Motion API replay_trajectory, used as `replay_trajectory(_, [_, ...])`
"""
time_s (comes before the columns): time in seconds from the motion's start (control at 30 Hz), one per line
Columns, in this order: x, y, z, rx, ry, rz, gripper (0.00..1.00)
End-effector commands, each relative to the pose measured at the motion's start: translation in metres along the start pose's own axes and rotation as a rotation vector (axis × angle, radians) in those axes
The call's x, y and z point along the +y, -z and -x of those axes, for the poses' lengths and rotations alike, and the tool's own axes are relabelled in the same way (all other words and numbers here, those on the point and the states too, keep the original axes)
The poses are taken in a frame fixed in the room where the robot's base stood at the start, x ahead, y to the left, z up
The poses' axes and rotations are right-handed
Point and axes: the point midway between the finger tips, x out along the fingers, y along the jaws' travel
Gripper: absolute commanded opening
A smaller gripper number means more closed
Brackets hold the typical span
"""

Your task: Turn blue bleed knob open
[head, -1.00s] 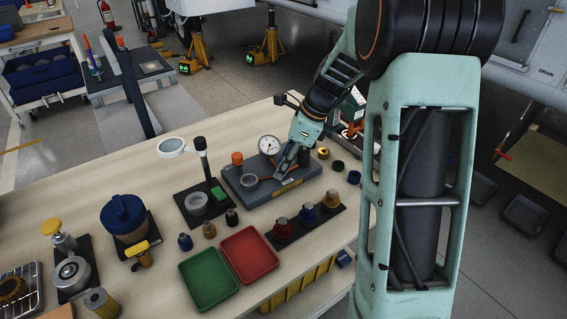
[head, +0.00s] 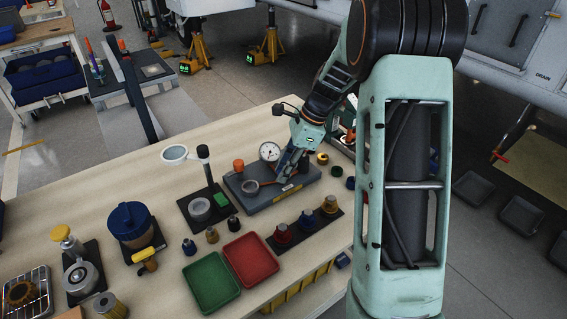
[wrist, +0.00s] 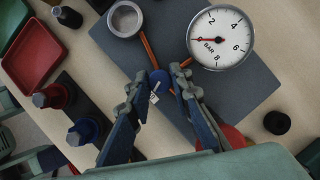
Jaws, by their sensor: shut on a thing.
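The blue bleed knob (wrist: 160,78) shows in the wrist view between my fingertips, above the grey base plate (wrist: 255,95). My gripper (wrist: 163,88) is shut on it, one finger at each side. A small white tag (wrist: 154,98) shows just below the knob. In the head view my gripper (head: 283,180) is down at the front of the test rig's plate (head: 262,200), and it hides the knob. The round white pressure gauge (wrist: 219,38), marked BAR, has its red needle pointing left, near 0. The gauge also stands behind my gripper in the head view (head: 270,152).
Red (head: 251,258) and green (head: 211,282) trays lie in front of the rig. A dark strip with red (head: 283,233), blue (head: 307,219) and yellow (head: 329,204) fittings is close to my gripper.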

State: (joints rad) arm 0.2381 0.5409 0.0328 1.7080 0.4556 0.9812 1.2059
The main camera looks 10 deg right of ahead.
Motion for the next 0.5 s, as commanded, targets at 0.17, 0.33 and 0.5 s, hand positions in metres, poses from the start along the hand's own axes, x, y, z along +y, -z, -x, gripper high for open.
replay_trajectory(0.17, [-0.0005,-0.0017,0.0045,0.0,-0.068,0.153,0.0])
replay_trajectory(0.33, [-0.0015,-0.0015,0.004,0.0,-0.129,0.303,0.0])
replay_trajectory(0.5, [-0.0019,-0.0017,0.0031,0.0,-0.192,0.454,0.0])
